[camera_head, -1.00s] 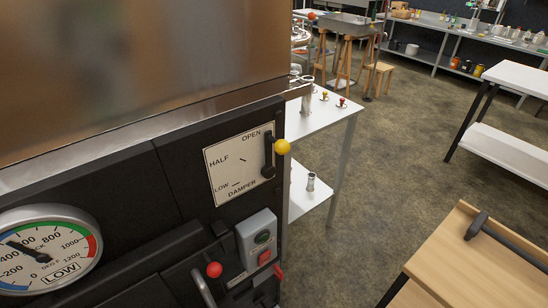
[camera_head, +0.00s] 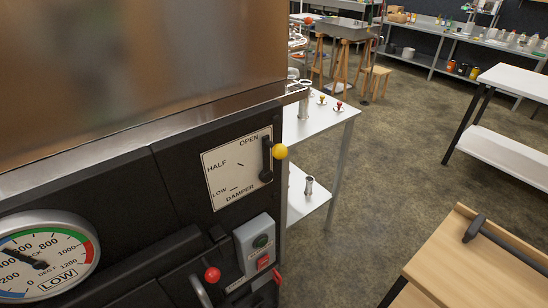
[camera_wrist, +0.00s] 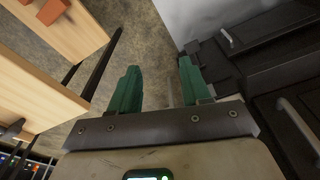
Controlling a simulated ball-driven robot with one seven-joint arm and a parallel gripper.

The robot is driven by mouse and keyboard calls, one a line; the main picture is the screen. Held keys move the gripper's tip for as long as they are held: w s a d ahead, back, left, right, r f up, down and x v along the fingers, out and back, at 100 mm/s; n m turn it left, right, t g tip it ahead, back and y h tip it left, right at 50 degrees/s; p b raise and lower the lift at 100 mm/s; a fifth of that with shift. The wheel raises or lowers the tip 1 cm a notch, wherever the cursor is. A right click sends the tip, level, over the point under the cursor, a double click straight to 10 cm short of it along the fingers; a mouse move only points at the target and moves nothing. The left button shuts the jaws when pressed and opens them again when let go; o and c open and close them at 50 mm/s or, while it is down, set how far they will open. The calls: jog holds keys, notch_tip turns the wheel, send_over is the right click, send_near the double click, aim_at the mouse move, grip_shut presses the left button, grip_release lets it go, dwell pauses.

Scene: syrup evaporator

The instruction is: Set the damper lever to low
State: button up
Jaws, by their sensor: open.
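The damper lever (camera_head: 266,160) is a black bar with a yellow ball knob (camera_head: 281,152) on a white plate (camera_head: 224,165) marked OPEN, HALF, LOW and DAMPER. The lever stands upright, its upper end beside OPEN. The LOW mark is at the plate's lower left. My gripper (camera_wrist: 158,84) shows only in the wrist view, its two green fingers apart with nothing between them. The lever does not show clearly in the wrist view, and the gripper is not in the head view.
A round gauge (camera_head: 42,258), a red knob (camera_head: 212,274) and a button box (camera_head: 256,243) are on the black front around the plate. A white table (camera_head: 318,118) stands behind. A wooden bench (camera_head: 478,262) is at the right. Open floor (camera_head: 392,155) lies between.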

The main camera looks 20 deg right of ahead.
jog(key=shift+o, duration=1)
jog(key=w+a+r+n+t+y+p, duration=0.1)
jog(key=w+a+r+t, duration=0.1)
jog(key=w, duration=0.5)
notch_tip(320, 180, up, 2)
jog(key=shift+w+r+t+p, duration=0.2)
jog(key=shift+w+t+p, duration=0.1)
jog(key=shift+t, duration=0.3)
jog(key=n+t+y+p, duration=0.3)
jog(key=t+y+p, duration=0.2)
jog(key=t, duration=0.8)
send_near(285, 152)
jog(key=p+x, duration=0.2)
jog(key=x, duration=0.9)
jog(key=shift+f, duration=0.15)
grip_shut()
